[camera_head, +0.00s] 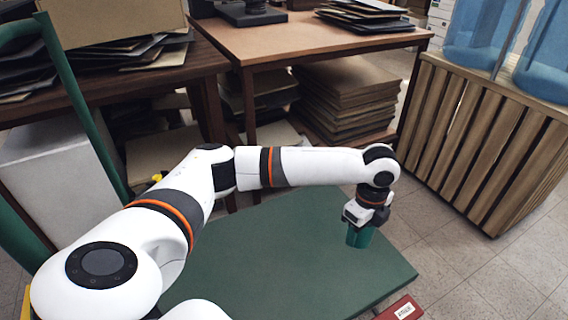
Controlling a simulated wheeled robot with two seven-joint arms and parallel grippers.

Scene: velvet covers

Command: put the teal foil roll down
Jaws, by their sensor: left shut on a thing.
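The teal foil roll (360,237) hangs below my left gripper (362,222), near the right side of the dark green board (285,270). My left gripper points down and is shut on the roll's upper part. The roll stands roughly upright. I cannot tell whether its lower end touches the green surface. My left arm reaches in from the lower left across the view. My right gripper is not in view.
A red box (400,310) with a white label sits by the green surface's lower right edge. A wooden slatted crate (485,140) with blue containers stands at right. Wooden tables (300,38) with stacked boards stand behind. The green surface around the roll is clear.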

